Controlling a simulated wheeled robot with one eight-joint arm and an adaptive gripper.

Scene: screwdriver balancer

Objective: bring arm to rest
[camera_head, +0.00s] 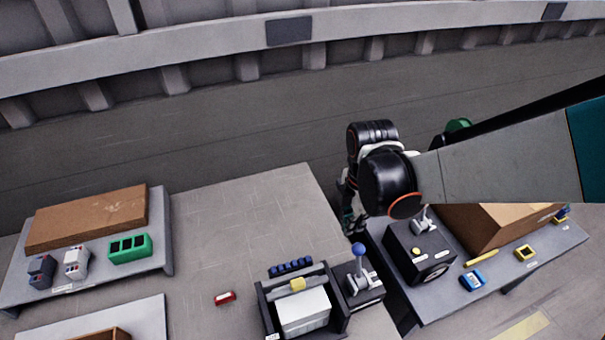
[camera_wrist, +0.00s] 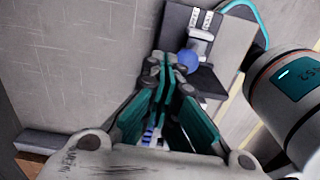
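My gripper (camera_head: 349,222) hangs at the end of my arm above the right edge of the grey table (camera_head: 240,225), just above a lever with a blue ball knob (camera_head: 358,249). In the wrist view, my gripper (camera_wrist: 163,62) has its teal-padded fingers with their tips together, and nothing shows between the tips. The blue ball knob (camera_wrist: 187,62) is beside and beyond the fingertips; touching or apart cannot be told. A small blue and white thing (camera_wrist: 150,136) shows between the finger bases; what it is cannot be told.
A dark fixture with a white block (camera_head: 303,310) and yellow piece stands left of the lever. A red piece (camera_head: 225,297) lies on the table. A black box (camera_head: 418,252) and cardboard box (camera_head: 490,228) stand right. A green holder (camera_head: 130,248) stands left. The table's back is clear.

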